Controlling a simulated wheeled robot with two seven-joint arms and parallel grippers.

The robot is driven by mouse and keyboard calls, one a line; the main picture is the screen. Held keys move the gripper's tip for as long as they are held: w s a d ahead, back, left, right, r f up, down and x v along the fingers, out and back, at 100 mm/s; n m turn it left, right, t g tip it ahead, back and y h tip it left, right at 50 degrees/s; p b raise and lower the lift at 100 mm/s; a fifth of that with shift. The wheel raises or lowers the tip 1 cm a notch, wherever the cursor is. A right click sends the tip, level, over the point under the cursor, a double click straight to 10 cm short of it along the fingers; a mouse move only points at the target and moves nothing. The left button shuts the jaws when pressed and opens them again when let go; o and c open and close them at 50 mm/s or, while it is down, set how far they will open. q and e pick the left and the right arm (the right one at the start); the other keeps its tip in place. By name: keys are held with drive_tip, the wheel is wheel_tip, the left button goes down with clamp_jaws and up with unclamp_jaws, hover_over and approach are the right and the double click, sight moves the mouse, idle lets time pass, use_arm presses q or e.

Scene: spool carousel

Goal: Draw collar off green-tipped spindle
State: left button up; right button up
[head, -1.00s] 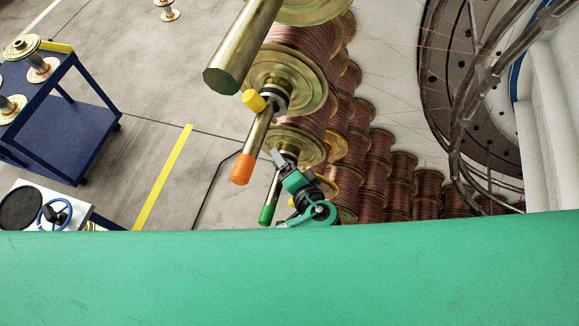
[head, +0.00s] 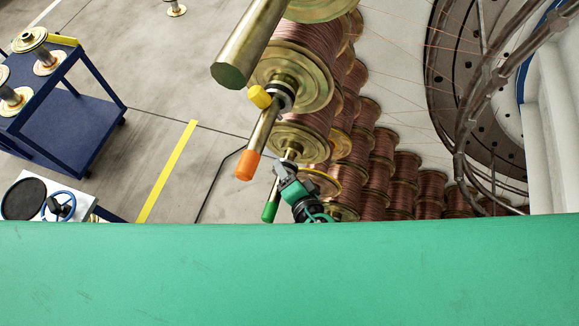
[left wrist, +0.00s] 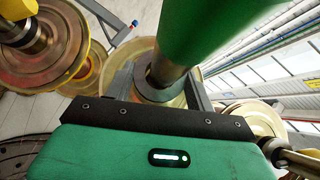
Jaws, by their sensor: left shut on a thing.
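The green-tipped spindle (head: 270,208) slants down from a copper spool in the head view, its green end low. My left gripper (head: 281,170) is beside its shaft, above the green end. In the left wrist view the green tip (left wrist: 208,30) is large and near, with bare grey shaft below it. The dark grey collar (left wrist: 150,88) is around that shaft, between the fingers of my left gripper (left wrist: 158,88), which is shut on it. In the head view the collar is mostly hidden by the gripper. My right gripper is not in view.
An orange-tipped spindle (head: 247,165) with a yellow part (head: 260,97) is close to the left of the gripper. A thick bare bar (head: 245,50) is above. Copper spools (head: 383,160) crowd the right. A blue cart (head: 70,130) stands at left; floor between is clear.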

sight(280, 198)
use_arm(q)
drive_tip(key=shift+s+a+r, duration=0.1)
drive_tip(key=shift+s+a, duration=0.2)
drive_tip(key=shift+s, duration=0.6)
drive_tip(key=shift+s+a, duration=0.3)
drive_tip(key=shift+s, duration=0.6)
drive_tip(key=shift+s+a+r, duration=0.1)
drive_tip(key=shift+s+a, duration=0.2)
drive_tip(key=shift+s, duration=0.6)
drive_tip(key=shift+f, duration=0.1)
drive_tip(key=s+a, duration=0.2)
drive_tip(key=s, duration=0.6)
drive_tip(key=shift+s+a, duration=0.3)
drive_tip(key=shift+a, duration=0.1)
drive_tip(key=shift+s+a, duration=0.3)
drive_tip(key=shift+s, duration=0.65)
drive_tip(key=shift+s+a, duration=0.3)
drive_tip(key=shift+s, duration=0.6)
drive_tip(key=w+a, duration=0.3)
drive_tip(key=a, duration=0.8)
drive_tip(key=shift+w+a, duration=0.25)
drive_tip(key=shift+w, duration=0.15)
